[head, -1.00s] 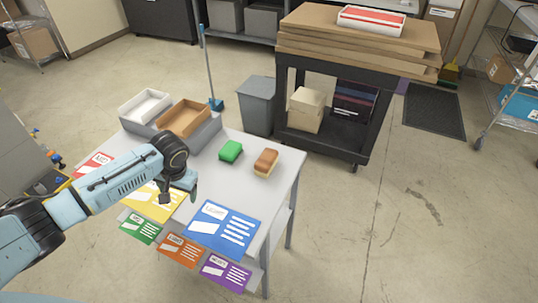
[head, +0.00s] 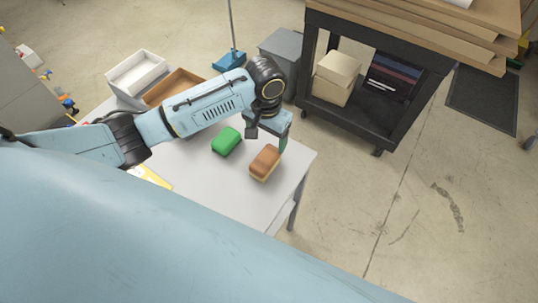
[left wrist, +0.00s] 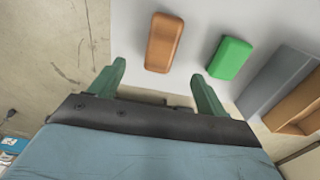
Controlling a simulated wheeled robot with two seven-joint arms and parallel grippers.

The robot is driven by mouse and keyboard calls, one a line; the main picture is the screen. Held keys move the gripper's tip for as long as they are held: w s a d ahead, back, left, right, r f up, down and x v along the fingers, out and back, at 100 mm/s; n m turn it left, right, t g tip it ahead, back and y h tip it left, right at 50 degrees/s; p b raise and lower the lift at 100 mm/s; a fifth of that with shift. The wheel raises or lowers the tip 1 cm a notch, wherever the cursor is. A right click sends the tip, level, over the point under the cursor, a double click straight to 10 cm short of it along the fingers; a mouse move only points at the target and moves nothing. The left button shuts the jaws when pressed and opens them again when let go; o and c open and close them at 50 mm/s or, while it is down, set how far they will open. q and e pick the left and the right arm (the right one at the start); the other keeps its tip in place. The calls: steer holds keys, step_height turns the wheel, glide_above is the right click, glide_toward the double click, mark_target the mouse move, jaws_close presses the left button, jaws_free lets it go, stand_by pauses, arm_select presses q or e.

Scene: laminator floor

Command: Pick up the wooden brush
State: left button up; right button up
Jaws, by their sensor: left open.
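The wooden brush (head: 265,161) is a brown block with a paler underside, lying on the white table (head: 213,187) near its right edge. In the left wrist view the brush (left wrist: 164,42) lies ahead of the fingertips, in line with the gap between them. My left gripper (head: 268,129) is just above and behind the brush in the head view. In the left wrist view its two green fingers (left wrist: 159,75) are spread with nothing between them. My right gripper is not in view.
A green block (head: 227,141) lies left of the brush; it also shows in the left wrist view (left wrist: 231,58). White (head: 138,73) and brown (head: 175,86) trays stand at the table's back left. A grey bin (head: 285,50) and black cart (head: 347,116) stand behind.

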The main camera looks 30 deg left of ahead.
arm_select(q)
glide_above(265, 158)
steer(key=f, duration=0.4)
steer(key=shift+d+f, duration=0.2)
steer(key=shift+f, duration=0.45)
steer(key=shift+a+f, duration=0.1)
steer(key=shift+f, duration=0.6)
step_height(265, 158, down, 4)
steer(key=shift+a+r+b, duration=0.1)
steer(key=shift+r+b, duration=0.15)
steer(key=shift+b, duration=0.15)
steer(key=shift+f, duration=0.2)
steer(key=shift+c, duration=0.3)
steer(key=c, duration=1.5)
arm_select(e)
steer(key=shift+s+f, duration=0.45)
